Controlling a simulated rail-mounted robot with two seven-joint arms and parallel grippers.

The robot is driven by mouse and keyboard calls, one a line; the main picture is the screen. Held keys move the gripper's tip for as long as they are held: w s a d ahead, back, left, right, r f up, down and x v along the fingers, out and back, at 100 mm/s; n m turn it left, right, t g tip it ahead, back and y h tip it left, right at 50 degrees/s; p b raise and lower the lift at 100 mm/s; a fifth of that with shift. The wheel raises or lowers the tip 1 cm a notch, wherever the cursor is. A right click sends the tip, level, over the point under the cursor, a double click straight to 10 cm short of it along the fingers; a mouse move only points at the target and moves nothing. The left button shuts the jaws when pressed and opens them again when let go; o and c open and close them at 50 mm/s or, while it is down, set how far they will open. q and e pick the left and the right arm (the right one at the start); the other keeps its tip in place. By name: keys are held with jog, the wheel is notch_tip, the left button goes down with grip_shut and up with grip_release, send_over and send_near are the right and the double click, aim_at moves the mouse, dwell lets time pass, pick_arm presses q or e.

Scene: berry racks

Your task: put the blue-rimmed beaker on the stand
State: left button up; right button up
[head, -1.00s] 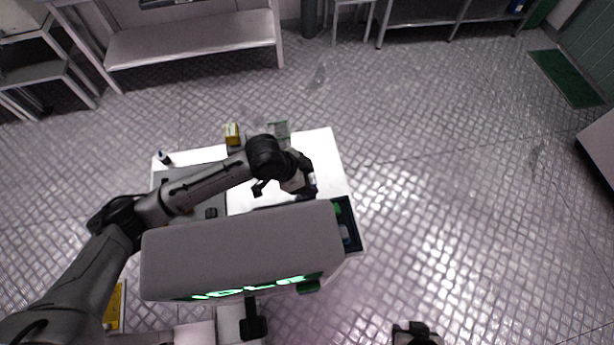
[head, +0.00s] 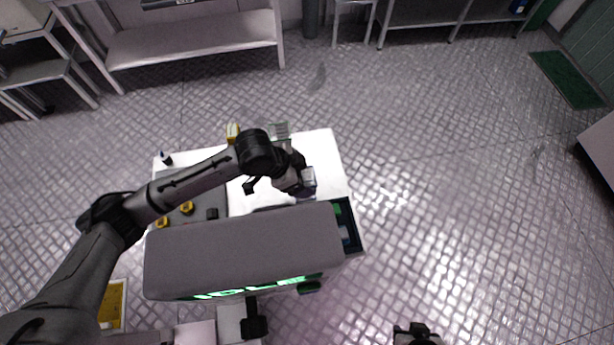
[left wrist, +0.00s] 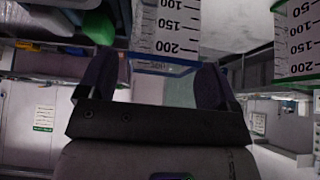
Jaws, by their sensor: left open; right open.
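In the left wrist view, the blue-rimmed beaker (left wrist: 165,28) shows black graduation marks and a blue rim between my left gripper's two fingers (left wrist: 155,64). The fingers are apart, one on each side of the rim; I cannot tell whether they touch it. In the head view, my left gripper (head: 298,182) is low over the right part of the white table (head: 325,155), beside a small pale, clear-looking vessel (head: 308,177). My right gripper (head: 415,335) shows only partly at the bottom edge, away from the table. I cannot make out the stand for certain.
A green-rimmed beaker (left wrist: 295,40) stands to the right in the left wrist view. Floor to the right is clear.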

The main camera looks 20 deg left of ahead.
pick_arm(q)
jog(key=v, duration=0.7)
jog(key=shift+p, duration=0.4)
jog(key=shift+o, duration=0.4)
jog(key=shift+v, duration=0.85)
